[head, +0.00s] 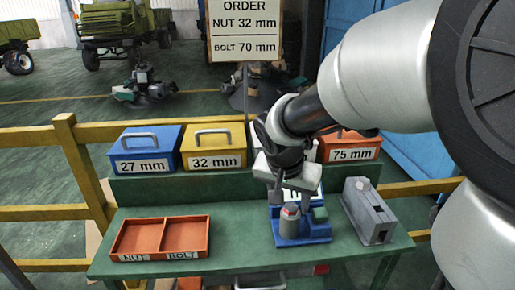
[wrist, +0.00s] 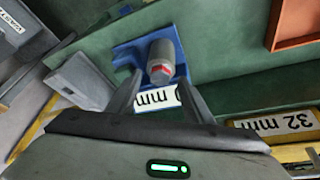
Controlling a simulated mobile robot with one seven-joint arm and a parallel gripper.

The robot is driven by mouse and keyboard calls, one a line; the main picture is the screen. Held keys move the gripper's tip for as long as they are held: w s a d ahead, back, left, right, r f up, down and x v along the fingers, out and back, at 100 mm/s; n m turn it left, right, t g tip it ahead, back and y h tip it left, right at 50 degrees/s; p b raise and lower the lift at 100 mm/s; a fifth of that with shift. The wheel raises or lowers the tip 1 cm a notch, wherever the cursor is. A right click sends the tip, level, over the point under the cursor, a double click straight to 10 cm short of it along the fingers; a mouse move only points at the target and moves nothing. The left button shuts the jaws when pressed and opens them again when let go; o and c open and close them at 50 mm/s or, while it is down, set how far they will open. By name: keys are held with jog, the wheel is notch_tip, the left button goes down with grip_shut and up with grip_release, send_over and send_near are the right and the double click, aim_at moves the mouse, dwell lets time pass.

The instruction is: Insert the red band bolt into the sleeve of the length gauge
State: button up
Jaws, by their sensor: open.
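The bolt with the red band (head: 291,211) shows at the top of a grey upright cylinder (head: 289,226) on the blue stand (head: 302,239). I take the stand and cylinder to be the length gauge and its sleeve. How deep the bolt sits is unclear. The red band also shows in the wrist view (wrist: 160,69), with the grey cylinder (wrist: 161,50) beyond it. My gripper (head: 291,206) is open over the stand, its fingers on either side of the bolt's top. In the wrist view my gripper (wrist: 160,82) shows a gap between its fingertips and nothing clamped.
A grey block-like device (head: 368,212) stands close on the right. An orange tray (head: 160,222), marked NUT and BOLT, looks empty. Labelled boxes, including a yellow one (head: 213,160), line the back shelf. The bench between tray and stand is clear.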

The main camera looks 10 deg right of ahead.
jog(key=p+v, duration=0.3)
jog(key=v, duration=1.4)
jog(key=s+d+f+n+t+y, duration=0.1)
jog(key=s+d+f+n, duration=0.15)
jog(key=s, duration=0.35)
jog(key=s+d+f+n+t+y, duration=0.1)
jog(key=s+f+n, duration=0.15)
jog(key=s, duration=0.35)
notch_tip(320, 180, up, 17)
jog(key=n+p, duration=0.1)
jog(key=p, duration=1.6)
jog(key=shift+w+d, duration=0.2)
jog(key=shift+d, duration=0.1)
